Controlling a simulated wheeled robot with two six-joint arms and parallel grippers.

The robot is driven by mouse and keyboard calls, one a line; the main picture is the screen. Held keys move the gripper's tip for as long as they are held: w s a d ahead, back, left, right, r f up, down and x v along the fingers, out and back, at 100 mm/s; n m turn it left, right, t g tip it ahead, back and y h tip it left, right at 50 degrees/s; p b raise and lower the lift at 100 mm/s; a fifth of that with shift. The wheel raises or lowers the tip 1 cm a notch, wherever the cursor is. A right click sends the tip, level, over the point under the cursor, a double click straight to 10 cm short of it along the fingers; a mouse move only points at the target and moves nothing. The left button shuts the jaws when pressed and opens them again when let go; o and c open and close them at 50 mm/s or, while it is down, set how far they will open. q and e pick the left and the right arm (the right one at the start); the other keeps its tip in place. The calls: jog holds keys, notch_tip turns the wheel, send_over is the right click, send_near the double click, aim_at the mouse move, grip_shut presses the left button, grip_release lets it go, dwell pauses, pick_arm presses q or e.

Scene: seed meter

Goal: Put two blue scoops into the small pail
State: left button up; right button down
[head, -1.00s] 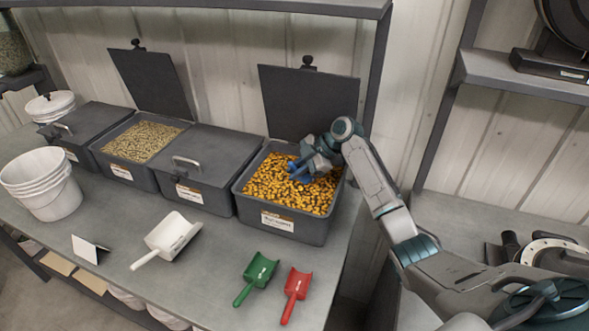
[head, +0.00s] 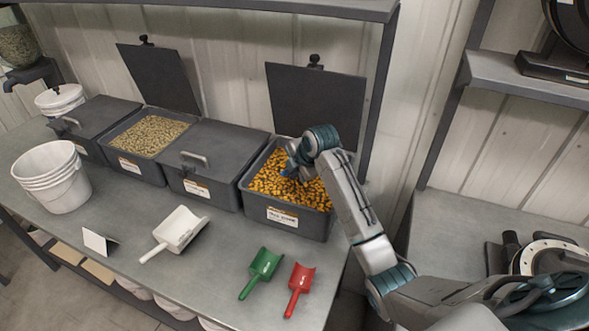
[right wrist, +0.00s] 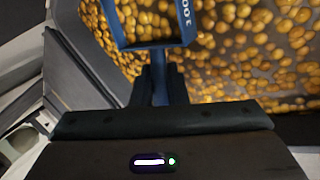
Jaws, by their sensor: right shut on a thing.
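My right gripper (head: 293,163) is over the open bin of yellow kernels (head: 284,214) in the head view. It is shut on the handle of the blue scoop (head: 287,171). Most of the scoop is hidden by the gripper there. In the right wrist view the blue scoop (right wrist: 188,25) shows with white markings, its handle between the fingers and yellow kernels around and behind its rim. I cannot tell how full it is. A stack of white pails (head: 50,180) stands at the left of the bench. My left gripper is not in view.
A white scoop (head: 180,229), a green scoop (head: 264,263) and a red scoop (head: 301,276) lie on the bench front. A small white card (head: 95,242) stands there too. A closed bin (head: 215,155) and an open bin of pale pellets (head: 150,136) are left. A lidded pail (head: 60,100) stands behind.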

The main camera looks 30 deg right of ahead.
notch_tip(320, 180, up, 2)
jog(key=shift+p, duration=0.7)
jog(key=shift+h, duration=0.3)
jog(key=r+p, duration=0.2)
jog(key=a+r+p, duration=0.1)
jog(key=r+p, duration=0.1)
jog(key=shift+s+r, duration=0.2)
jog(key=shift+s+a+r+n+t+h+p, duration=0.2)
jog(key=shift+a+r+h+p, duration=0.15)
jog(key=shift+a+r+p, duration=0.35)
jog(key=shift+s+a+r+n+t+h+p, duration=0.2)
jog(key=shift+a+r+h+p, duration=0.25)
jog(key=shift+r+p, duration=0.4)
jog(key=shift+f, duration=0.1)
jog(key=shift+s+f, duration=0.1)
